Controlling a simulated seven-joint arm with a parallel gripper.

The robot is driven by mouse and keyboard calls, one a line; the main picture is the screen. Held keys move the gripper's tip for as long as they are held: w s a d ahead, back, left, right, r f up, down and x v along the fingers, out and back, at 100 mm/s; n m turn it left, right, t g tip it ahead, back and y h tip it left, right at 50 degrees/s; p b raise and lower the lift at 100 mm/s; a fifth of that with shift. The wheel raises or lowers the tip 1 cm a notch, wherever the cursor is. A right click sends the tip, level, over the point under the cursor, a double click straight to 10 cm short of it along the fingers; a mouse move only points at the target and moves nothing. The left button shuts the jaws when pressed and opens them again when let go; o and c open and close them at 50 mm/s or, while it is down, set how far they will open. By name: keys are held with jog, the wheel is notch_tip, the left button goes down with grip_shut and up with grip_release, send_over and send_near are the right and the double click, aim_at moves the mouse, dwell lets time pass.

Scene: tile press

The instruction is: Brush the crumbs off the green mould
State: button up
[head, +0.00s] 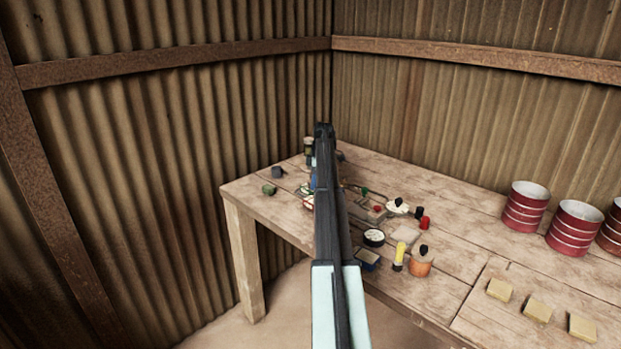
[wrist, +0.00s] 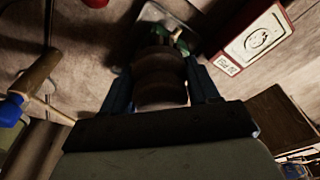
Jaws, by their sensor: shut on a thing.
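My gripper (wrist: 160,77) is shut on a brown, rounded, ribbed thing (wrist: 160,62) that looks like a brush handle; no bristles can be made out. Just beyond it in the wrist view is a green thing (wrist: 180,42), partly hidden by the held piece. It may be the green mould, and crumbs on it are too small to tell. In the head view my arm covers my gripper and the held thing.
A red box (wrist: 252,40) with a white label stands close right of my gripper. A wooden-handled tool (wrist: 32,82) with a blue part lies left. On the table (head: 455,220), an orange jar (head: 420,263), red-striped cans (head: 525,206) and pale blocks (head: 538,309) stand to the right.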

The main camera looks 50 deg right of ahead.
jog(key=shift+s, duration=0.95)
jog(key=shift+w, duration=2.85)
jog(key=shift+w+r, duration=0.1)
jog(key=shift+r, duration=0.05)
notch_tip(320, 180, up, 8)
jog(key=shift+d, duration=0.1)
